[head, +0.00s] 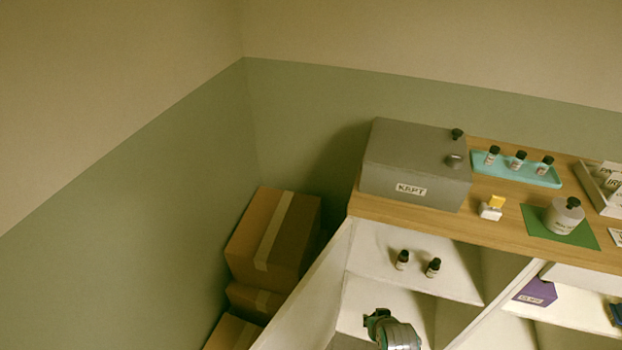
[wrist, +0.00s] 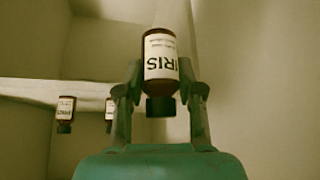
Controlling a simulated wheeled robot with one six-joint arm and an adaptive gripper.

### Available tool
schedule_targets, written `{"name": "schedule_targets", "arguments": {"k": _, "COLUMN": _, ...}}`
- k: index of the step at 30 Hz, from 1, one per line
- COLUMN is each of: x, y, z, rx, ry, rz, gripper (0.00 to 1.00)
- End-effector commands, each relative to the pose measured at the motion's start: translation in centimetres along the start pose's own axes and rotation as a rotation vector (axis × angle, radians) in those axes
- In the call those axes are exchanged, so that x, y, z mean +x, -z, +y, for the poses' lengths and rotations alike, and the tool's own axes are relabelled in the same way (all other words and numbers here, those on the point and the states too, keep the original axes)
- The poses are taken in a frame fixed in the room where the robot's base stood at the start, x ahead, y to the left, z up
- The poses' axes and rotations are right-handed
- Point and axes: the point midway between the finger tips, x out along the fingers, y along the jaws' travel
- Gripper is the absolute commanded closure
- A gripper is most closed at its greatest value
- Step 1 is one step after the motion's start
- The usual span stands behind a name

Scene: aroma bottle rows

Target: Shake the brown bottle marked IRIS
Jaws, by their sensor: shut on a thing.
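The brown bottle marked IRIS (wrist: 160,48) is between the two fingers of my gripper (wrist: 161,80) in the wrist view. The gripper is shut on it. Its white label shows upside down, with the dark cap low in the picture. The shelf bottles appear the same way up there, so the held bottle looks upright. In the head view, part of my arm's end (head: 392,330) shows at the bottom edge, in front of the shelf unit; I cannot make out the held bottle there.
Two small dark-capped bottles (head: 402,260) (head: 433,268) stand on the upper shelf; they also show in the wrist view (wrist: 66,112). A grey box (head: 415,160), a teal tray (head: 545,180) with bottles and a green mat (head: 575,238) are on the top. Cardboard boxes (head: 272,240) stand left.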

Motion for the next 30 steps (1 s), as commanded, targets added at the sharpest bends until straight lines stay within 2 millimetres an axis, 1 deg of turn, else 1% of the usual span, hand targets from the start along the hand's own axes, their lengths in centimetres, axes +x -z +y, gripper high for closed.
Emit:
{"name": "schedule_targets", "arguments": {"k": 2, "x": 0.5, "y": 0.6, "z": 0.2, "rx": -0.004, "ry": 0.002, "rz": 0.001, "gripper": 0.99}}
{"name": "schedule_targets", "arguments": {"k": 5, "x": 0.4, "y": 1.1, "z": 0.4, "rx": -0.008, "ry": 0.004, "rz": 0.003, "gripper": 0.99}}
{"name": "schedule_targets", "arguments": {"k": 22, "x": -3.6, "y": 3.7, "z": 0.3, "rx": -0.009, "ry": 0.005, "rz": 0.003, "gripper": 0.99}}
{"name": "schedule_targets", "arguments": {"k": 25, "x": -4.1, "y": 3.9, "z": 0.3, "rx": -0.009, "ry": 0.005, "rz": 0.001, "gripper": 0.99}}
{"name": "schedule_targets", "arguments": {"k": 30, "x": -4.3, "y": 4.0, "z": 0.3, "rx": -0.009, "ry": 0.005, "rz": 0.001, "gripper": 0.99}}
